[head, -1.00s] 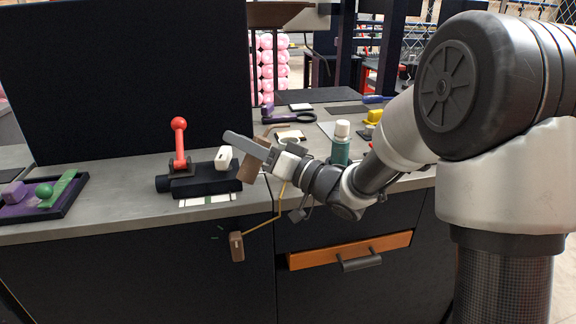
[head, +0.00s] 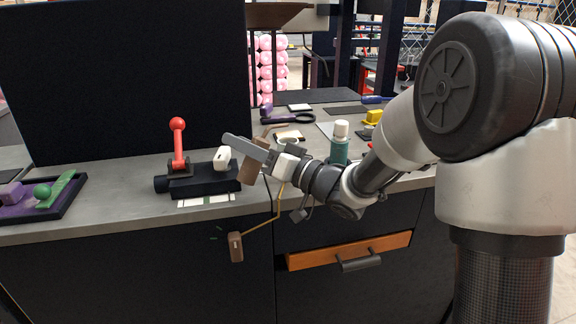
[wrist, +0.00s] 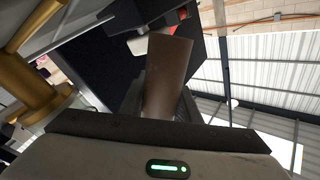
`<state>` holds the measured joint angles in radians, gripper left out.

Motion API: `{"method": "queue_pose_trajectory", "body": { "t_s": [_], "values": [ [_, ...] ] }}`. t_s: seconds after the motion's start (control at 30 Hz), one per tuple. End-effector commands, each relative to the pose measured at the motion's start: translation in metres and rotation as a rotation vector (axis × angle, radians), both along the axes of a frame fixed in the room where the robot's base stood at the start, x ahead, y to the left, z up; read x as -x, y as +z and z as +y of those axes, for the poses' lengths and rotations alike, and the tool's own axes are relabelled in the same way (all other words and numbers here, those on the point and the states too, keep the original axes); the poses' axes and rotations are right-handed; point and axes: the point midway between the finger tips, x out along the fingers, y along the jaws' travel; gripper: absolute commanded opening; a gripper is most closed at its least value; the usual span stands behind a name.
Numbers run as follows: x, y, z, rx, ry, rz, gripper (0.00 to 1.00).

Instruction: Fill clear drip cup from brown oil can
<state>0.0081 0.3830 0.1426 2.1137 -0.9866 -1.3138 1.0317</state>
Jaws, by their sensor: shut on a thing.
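The brown oil can (head: 253,168) is in my gripper (head: 262,156), tilted, over the front part of the grey bench. In the wrist view the can (wrist: 167,75) stands out between the fingers, which are shut on it. A small white piece (head: 222,157) sits on a black block just left of the can; it also shows in the wrist view (wrist: 142,43). I cannot make out the clear drip cup for sure in either view. I see no oil flowing.
The black block (head: 200,184) carries a red ball-topped lever (head: 178,145). A dark tray (head: 72,197) with purple and green pieces lies at the left. A green bottle with a white cap (head: 340,143) stands behind my wrist. A brown block (head: 236,246) hangs before the bench.

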Motion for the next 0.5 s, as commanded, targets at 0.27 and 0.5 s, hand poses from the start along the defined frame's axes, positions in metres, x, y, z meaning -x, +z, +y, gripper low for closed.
{"method": "queue_pose_trajectory", "body": {
  "t_s": [0.27, 0.5],
  "values": [
    [0.0, 0.024, 0.0, -0.001, 0.0, -0.001, 0.03],
    [0.0, 0.043, 0.0, -0.001, 0.0, -0.002, 0.03]
  ]
}}
